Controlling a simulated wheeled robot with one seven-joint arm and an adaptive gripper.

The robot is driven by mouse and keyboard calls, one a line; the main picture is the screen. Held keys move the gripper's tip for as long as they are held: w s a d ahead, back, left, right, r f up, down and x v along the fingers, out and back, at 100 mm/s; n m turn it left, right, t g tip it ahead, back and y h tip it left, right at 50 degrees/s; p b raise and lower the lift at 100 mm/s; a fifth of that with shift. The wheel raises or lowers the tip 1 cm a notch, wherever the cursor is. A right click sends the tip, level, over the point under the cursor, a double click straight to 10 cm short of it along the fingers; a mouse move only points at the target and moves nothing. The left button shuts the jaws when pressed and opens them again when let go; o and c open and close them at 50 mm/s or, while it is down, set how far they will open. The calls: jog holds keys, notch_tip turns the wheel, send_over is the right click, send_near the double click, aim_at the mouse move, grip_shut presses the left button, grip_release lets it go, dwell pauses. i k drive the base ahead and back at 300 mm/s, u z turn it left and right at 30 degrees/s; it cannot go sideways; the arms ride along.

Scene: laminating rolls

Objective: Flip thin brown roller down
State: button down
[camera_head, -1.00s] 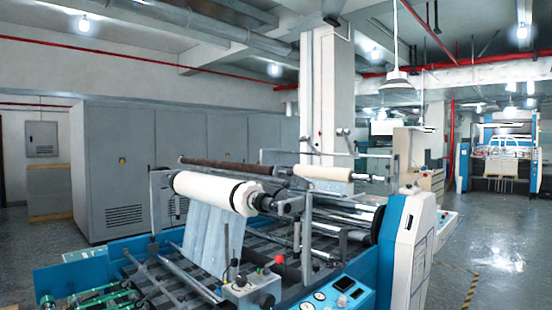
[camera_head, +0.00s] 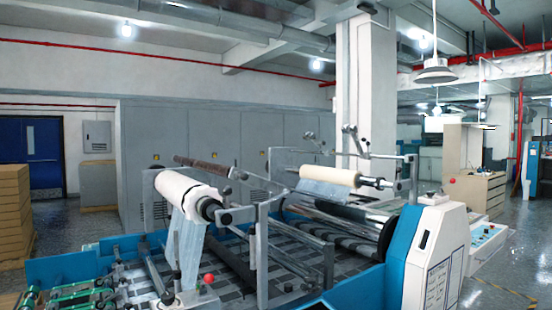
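The thin brown roller (camera_head: 208,166) lies raised above the blue laminating machine (camera_head: 355,292), behind the thick white film roll (camera_head: 182,190). It slopes slightly down toward the right. Its right end meets a grey arm or bracket, but the joint is too small to make out. A second, cream roll (camera_head: 328,175) with hanging film sits further right on the machine. My gripper is not in view.
Grey cabinets (camera_head: 215,150) line the back behind the machine. A brown stack (camera_head: 14,212) stands at the far left near a blue door (camera_head: 30,150). A white-and-blue machine housing (camera_head: 425,250) blocks the right front. Open floor (camera_head: 515,255) lies beyond it.

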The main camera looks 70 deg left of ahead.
aim_at(232, 174)
jog(key=i, duration=1.9)
jog(key=u, duration=3.4)
